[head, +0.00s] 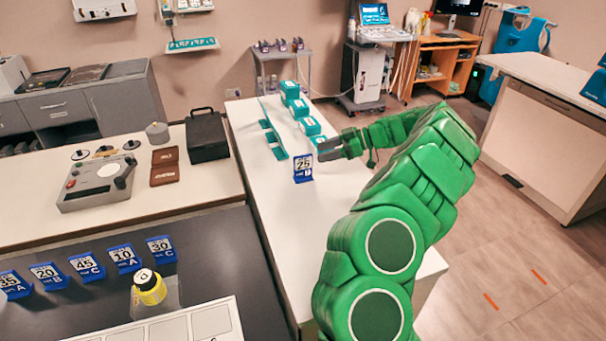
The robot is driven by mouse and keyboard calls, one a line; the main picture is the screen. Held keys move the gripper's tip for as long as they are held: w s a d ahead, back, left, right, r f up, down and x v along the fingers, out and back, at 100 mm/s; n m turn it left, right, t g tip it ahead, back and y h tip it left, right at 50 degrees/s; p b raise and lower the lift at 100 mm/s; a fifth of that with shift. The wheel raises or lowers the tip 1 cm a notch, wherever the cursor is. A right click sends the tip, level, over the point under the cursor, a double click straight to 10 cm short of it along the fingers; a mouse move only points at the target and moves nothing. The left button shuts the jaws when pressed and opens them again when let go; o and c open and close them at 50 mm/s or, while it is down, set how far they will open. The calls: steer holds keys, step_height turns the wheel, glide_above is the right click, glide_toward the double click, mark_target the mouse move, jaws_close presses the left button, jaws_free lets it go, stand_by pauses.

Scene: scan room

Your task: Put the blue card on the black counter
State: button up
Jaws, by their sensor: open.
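A blue card (303,169) with a white face marked 25 stands upright on the white counter (285,235). The black counter (215,255) is at the lower left, with a row of similar blue cards on it, such as one marked 10 (124,256) and one marked 30 (161,248). My gripper (320,150) is open and empty. In the picture it is just above and right of the card marked 25, close to a teal-and-white box (309,126). I cannot tell its exact height or distance from the card.
Several teal-and-white boxes and a teal rack (270,130) stand behind the card. A yellow bottle (150,287) and a white tray (175,328) are on the black counter. A black case (206,136) and a grey device (97,182) are on the left counter. Black surface right of the cards is clear.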

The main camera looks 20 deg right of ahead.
mark_target(310, 156)
steer(key=shift+x, duration=2.85)
steer(key=shift+d+f, duration=0.1)
jaws_close()
